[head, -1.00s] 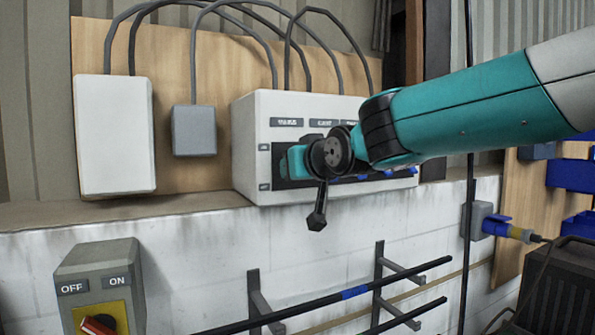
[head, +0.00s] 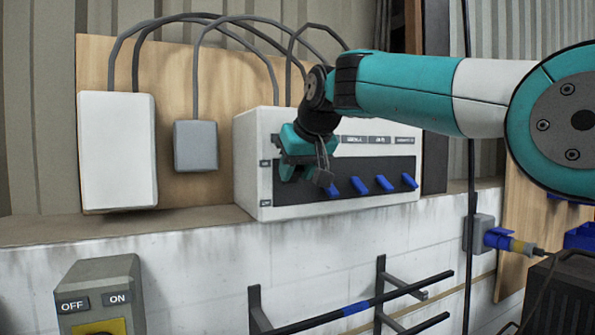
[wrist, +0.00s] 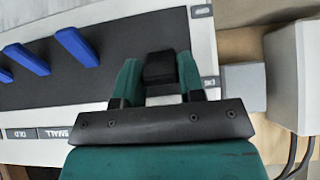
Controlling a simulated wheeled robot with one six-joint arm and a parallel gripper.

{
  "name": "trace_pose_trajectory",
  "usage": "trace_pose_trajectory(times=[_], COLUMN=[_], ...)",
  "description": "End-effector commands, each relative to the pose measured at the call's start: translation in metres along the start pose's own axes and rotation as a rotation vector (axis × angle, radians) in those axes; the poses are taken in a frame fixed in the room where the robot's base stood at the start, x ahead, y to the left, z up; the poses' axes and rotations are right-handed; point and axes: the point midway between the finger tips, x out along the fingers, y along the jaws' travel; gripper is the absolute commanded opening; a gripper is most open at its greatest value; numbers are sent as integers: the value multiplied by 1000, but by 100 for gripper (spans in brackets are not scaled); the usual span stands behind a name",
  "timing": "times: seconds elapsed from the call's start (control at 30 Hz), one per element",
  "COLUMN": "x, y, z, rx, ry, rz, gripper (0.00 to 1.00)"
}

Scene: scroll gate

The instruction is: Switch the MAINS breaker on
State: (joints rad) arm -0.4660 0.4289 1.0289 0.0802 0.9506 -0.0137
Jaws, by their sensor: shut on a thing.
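The breaker panel (head: 250,180) is a white box with a black strip and label plates, on the ledge. My gripper (head: 298,172) is at the strip's left end, pointing down and inward. In the wrist view my gripper (wrist: 158,78) is shut with its teal fingers on both sides of a black block (wrist: 159,68), apparently the MAINS breaker's lever. The block lies near the level of the upper of two small side plates (wrist: 210,82). My gripper covers the MAINS label, the lever's base and most of the lever in the head view.
Several blue levers (head: 358,186) hang down along the strip, the nearest close to my gripper's right. A white box (head: 117,150) and a grey box (head: 195,146) are on the board to the left. An OFF/ON switch box (head: 100,290) and wall rails are below.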

Motion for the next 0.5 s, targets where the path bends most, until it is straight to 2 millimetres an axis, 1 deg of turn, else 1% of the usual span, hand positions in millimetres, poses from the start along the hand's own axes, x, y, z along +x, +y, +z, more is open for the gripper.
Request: trace_pose_trajectory(times=[0.4,0.43,0.47,0.5], x=[0,0,0,0], y=[0,0,0,0], z=[-1,-1,-1,-1], rx=[1,1,1,1], ry=[-4,-4,-4,-4], rz=[0,0,0,0], gripper=[12,41,48,57])
